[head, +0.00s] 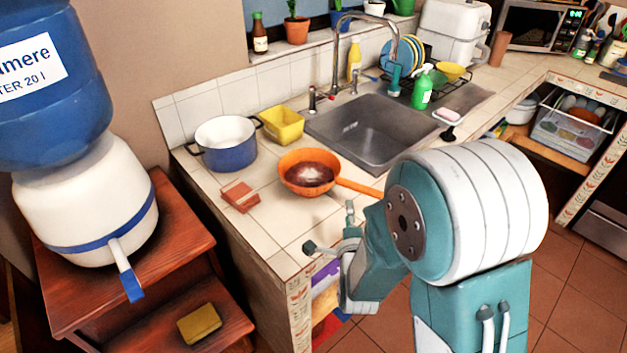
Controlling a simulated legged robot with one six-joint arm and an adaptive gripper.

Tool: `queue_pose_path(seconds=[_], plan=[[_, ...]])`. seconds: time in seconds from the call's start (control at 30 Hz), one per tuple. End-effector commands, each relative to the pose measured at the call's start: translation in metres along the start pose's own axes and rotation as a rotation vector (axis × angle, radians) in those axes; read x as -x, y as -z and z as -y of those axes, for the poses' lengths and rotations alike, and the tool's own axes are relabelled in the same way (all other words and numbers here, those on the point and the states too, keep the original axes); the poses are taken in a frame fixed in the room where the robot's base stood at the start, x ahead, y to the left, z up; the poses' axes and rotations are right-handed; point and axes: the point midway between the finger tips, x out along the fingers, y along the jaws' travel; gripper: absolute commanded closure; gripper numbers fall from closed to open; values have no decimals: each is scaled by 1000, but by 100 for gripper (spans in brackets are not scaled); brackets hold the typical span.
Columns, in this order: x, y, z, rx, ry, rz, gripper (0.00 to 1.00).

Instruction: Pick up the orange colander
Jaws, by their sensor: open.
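The orange colander (296,182) stands upright on the tiled counter, left of the sink. My gripper (331,229) is open and empty, near the counter's front edge. It is nearer to me than the colander and apart from its bowl. One fingertip is on the left and the other is higher on the right.
A blue pot (228,157), yellow container (281,126) and reddish block (239,196) stand around the colander. The grey sink (372,130) is behind right. A water dispenser (85,195) stands on the wooden stand (190,245) at left. Bare tiles lie in front of the colander.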

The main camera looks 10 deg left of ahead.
Motion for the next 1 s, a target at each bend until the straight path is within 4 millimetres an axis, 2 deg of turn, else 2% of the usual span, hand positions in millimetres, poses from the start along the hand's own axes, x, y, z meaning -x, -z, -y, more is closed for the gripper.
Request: queue_pose_path(seconds=[0.2,0.43,0.6,0.7,0.8,1.0], plan=[[-36,2,0,1,0,-2,40],[-55,6,-2,1,-1,-3,40],[-81,14,-7,2,0,-4,40],[-94,12,-7,2,-1,-1,40],[-100,12,-6,3,1,-1,40],[-101,12,-6,3,0,-1,40]])
